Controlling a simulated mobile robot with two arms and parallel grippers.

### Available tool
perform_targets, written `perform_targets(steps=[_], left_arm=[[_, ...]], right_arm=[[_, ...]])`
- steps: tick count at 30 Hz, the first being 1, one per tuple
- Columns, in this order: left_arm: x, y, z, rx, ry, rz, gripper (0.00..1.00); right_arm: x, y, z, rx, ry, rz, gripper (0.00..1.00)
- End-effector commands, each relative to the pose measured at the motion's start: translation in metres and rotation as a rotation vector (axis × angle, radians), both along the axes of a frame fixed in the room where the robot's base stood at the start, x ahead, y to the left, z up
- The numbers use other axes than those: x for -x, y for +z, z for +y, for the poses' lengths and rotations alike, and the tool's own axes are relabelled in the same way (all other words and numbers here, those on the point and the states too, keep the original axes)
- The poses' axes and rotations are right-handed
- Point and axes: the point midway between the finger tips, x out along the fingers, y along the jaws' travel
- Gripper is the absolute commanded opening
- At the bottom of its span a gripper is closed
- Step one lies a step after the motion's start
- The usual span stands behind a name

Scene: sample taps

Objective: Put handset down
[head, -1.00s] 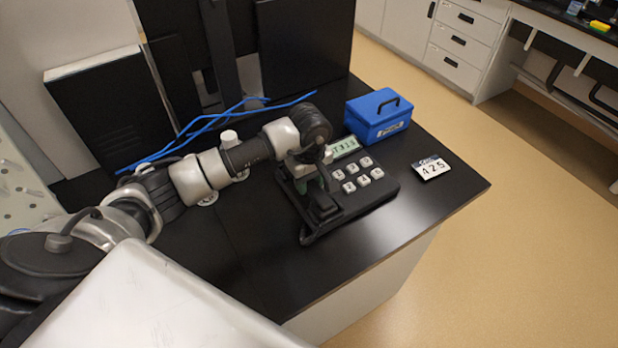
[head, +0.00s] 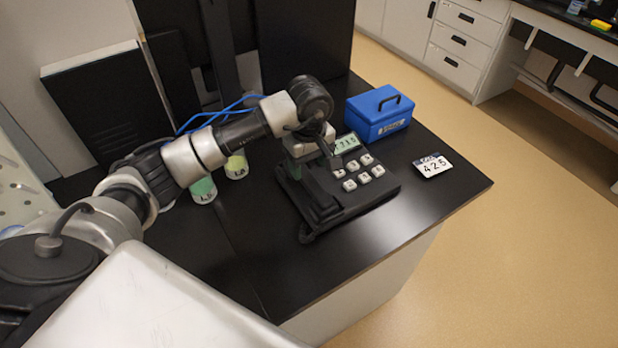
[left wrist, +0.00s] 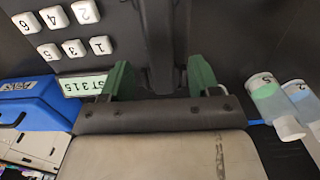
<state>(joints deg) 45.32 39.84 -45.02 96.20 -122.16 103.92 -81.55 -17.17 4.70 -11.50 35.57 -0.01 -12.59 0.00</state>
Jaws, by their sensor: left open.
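The black handset (head: 318,203) lies along the left side of the black keypad phone (head: 375,192), which has white keys and a small display. It looks seated on the phone, though its far end is hidden by my arm. My left gripper (head: 306,168) is just above the handset's far part. In the left wrist view the green fingers of the left gripper (left wrist: 160,82) are apart, with the dark handset (left wrist: 160,35) beyond and between them. Nothing is held. My right gripper is not in view.
A blue box (head: 379,114) with a handle stands behind the phone. A number card (head: 432,165) lies to the right. Two labelled bottles, one green (head: 203,190) and one yellow (head: 236,166), stand left, near blue cables (head: 212,116). The front of the black bench is clear.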

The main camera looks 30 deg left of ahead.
Motion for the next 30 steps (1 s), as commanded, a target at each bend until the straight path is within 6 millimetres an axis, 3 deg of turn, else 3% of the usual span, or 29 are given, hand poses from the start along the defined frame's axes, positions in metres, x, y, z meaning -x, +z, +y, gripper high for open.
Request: perform_targets(steps=[6, 12, 30], left_arm=[[-0.001, 0.044, 0.000, -0.001, 0.000, -0.005, 0.61], [0.000, 0.067, 0.000, -0.001, 0.000, -0.001, 0.61], [0.000, 0.073, 0.000, 0.000, 0.000, 0.001, 0.61]], right_arm=[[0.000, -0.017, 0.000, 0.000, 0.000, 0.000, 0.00], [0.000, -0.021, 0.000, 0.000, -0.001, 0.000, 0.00], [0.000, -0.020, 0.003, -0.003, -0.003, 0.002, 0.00]])
